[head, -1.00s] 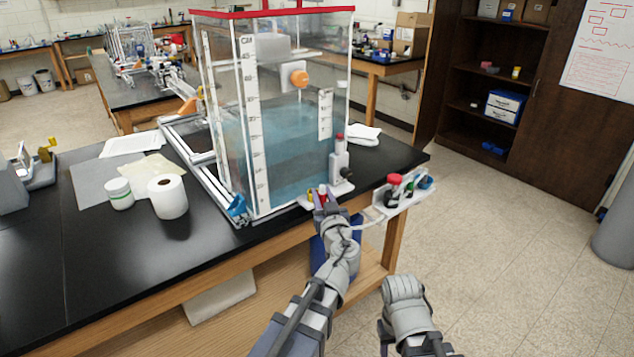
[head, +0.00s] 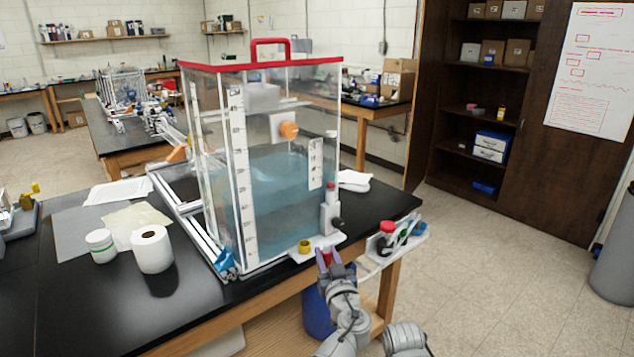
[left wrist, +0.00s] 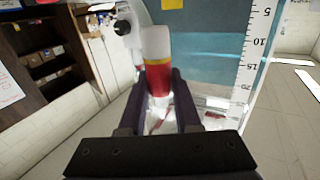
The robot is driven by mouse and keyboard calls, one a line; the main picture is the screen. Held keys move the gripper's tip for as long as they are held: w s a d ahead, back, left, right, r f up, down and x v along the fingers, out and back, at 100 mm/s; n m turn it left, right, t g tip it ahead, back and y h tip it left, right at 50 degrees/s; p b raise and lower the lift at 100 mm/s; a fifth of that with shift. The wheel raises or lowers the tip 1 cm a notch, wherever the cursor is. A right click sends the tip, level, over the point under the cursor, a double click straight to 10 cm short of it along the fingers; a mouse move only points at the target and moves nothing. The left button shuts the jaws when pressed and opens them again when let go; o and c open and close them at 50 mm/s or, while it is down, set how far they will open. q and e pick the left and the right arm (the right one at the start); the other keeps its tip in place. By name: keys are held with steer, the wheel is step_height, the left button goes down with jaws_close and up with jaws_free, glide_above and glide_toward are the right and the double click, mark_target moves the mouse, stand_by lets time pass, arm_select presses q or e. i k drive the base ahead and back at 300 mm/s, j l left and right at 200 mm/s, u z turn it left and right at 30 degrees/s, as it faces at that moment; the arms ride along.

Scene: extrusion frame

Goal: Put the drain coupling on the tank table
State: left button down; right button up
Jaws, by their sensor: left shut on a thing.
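My left gripper (head: 337,262) is at the front right edge of the black-topped tank table (head: 90,305), beside a white bracket at the foot of the tank. It is shut on a small red part, which I take to be the drain coupling (head: 327,258). In the left wrist view the red cylinder (left wrist: 158,82) sits between the two fingers (left wrist: 160,100), with a yellow and white end beyond them. I cannot tell whether it touches the bracket. My right arm shows only in part at the bottom; its gripper is out of view.
The clear water tank (head: 275,150) with a red lid stands on the table. The white bracket (head: 317,246) holds a yellow ring (head: 304,246). A white rack (head: 395,243) with a red-capped part hangs at the right edge. A paper roll (head: 152,249) and white jar (head: 101,246) stand left.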

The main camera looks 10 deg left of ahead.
mark_target(363, 214)
steer(key=i+j+z, duration=0.25)
steer(key=i, duration=0.35)
steer(key=i+j+z, duration=0.3)
steer(key=i+j, duration=0.3)
